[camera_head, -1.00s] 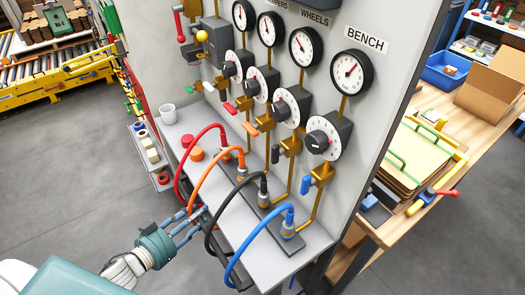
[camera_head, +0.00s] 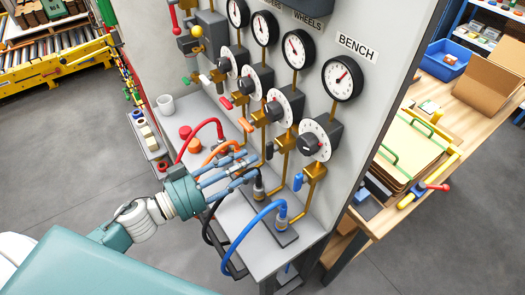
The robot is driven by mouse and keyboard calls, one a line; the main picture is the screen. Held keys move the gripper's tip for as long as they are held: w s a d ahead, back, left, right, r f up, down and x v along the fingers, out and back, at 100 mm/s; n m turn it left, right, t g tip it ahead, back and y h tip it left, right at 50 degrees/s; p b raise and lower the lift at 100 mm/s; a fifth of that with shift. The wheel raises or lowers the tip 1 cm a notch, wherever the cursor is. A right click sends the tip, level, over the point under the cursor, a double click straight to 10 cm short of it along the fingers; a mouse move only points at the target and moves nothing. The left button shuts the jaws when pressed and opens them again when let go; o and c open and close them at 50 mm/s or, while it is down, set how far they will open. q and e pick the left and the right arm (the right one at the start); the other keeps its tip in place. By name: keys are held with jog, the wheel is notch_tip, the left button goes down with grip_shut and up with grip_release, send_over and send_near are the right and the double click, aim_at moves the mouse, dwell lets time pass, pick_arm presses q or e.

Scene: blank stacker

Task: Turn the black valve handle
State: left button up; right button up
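The black valve handle (camera_head: 269,151) hangs down from a brass valve on the grey panel, between the orange handle (camera_head: 246,125) and the blue handle (camera_head: 298,182). My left gripper (camera_head: 254,168) reaches in from the left above the shelf. Its fingers are spread and point right, with their tips a little below and left of the black handle. I see nothing held between them. The fingers partly cover the black and orange hoses, and I cannot tell whether they touch the black hose. My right gripper is out of view.
A red handle (camera_head: 227,102) is further left on the panel. Dials and gauges sit above the valves. A blue hose (camera_head: 240,238) arches over the shelf's front edge. A white cup (camera_head: 166,105) stands at the shelf's left end. A wooden bench (camera_head: 397,215) is at right.

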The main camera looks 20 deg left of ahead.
aim_at(267, 153)
pick_arm(q)
jog(key=shift+p+x, duration=0.7)
jog(key=shift+x, duration=2.1)
jog(key=shift+c, duration=0.5)
grip_shut()
